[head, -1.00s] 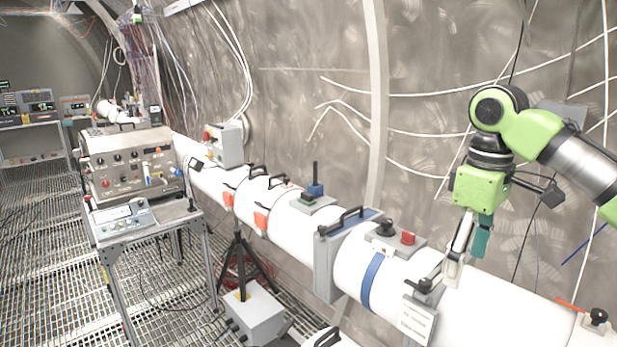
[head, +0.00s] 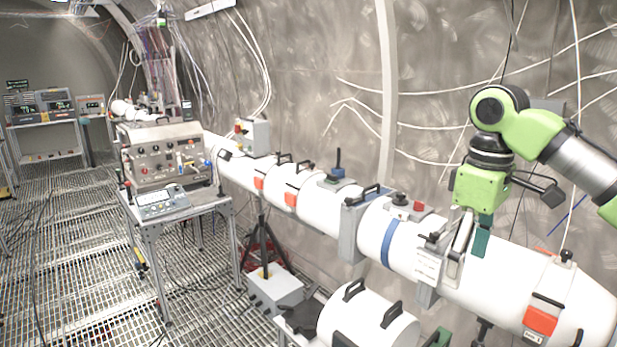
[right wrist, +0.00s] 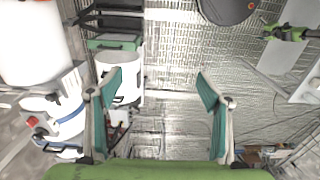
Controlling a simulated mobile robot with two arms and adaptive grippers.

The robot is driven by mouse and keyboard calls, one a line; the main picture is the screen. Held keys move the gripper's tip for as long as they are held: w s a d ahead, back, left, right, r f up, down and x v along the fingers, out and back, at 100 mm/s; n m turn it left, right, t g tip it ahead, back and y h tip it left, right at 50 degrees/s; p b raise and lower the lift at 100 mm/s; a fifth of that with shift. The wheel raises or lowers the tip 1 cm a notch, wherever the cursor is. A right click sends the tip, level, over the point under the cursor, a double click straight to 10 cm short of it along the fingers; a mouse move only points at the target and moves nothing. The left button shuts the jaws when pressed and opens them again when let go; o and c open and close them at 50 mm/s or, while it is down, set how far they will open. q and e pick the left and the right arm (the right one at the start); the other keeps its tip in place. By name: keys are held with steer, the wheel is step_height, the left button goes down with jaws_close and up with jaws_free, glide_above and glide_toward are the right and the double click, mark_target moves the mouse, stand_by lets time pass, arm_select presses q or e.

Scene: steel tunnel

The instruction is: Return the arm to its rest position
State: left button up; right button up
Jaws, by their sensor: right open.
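My right arm comes in from the right in the head view. Its green right gripper (head: 467,252) points down in front of the long white pipe (head: 475,287) and holds nothing. In the right wrist view the right gripper (right wrist: 159,84) has its two teal-padded fingers wide apart, with only floor and distant things between and beyond them. My left gripper is not to be made out. A small green and black part shows at the upper right of the wrist view; I cannot tell what it is.
A cart (head: 190,211) with an instrument box (head: 165,158) stands at the left. A white cylinder with black handles (head: 368,325) lies low in front of the pipe. A tripod (head: 262,245) and grey box (head: 275,288) stand under the pipe. The grated floor (head: 70,260) is open at left.

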steer(key=w+a+f+m+t+y+b, duration=0.15)
steer(key=w+f, duration=0.25)
steer(key=f, duration=0.6)
steer(key=w+a+f+b, duration=0.1)
steer(key=w+a+f, duration=0.25)
steer(key=f, duration=0.65)
steer(key=w+a+f+m+t+y+b, duration=0.1)
steer(key=w+f, duration=0.3)
steer(key=f, duration=0.6)
steer(key=s+f+m+b, duration=0.3)
steer(key=f, duration=2.3)
steer(key=s+d+f+h+b, duration=0.2)
steer(key=s+d+f, duration=0.1)
steer(key=s+f, duration=1.9)
arm_select(q)
step_height(320, 180, down, 11)
steer(key=b, duration=0.3)
steer(key=shift+w+a+f, duration=0.15)
steer(key=shift+w+f, duration=0.05)
steer(key=shift+w, duration=0.1)
arm_select(e)
steer(key=s+f, duration=0.5)
steer(key=s, duration=0.6)
steer(key=s+f+g, duration=0.1)
steer(key=s+f, duration=0.4)
steer(key=s, duration=0.6)
steer(key=s+f, duration=0.5)
steer(key=s, duration=0.6)
steer(key=shift+s+a+f, duration=0.3)
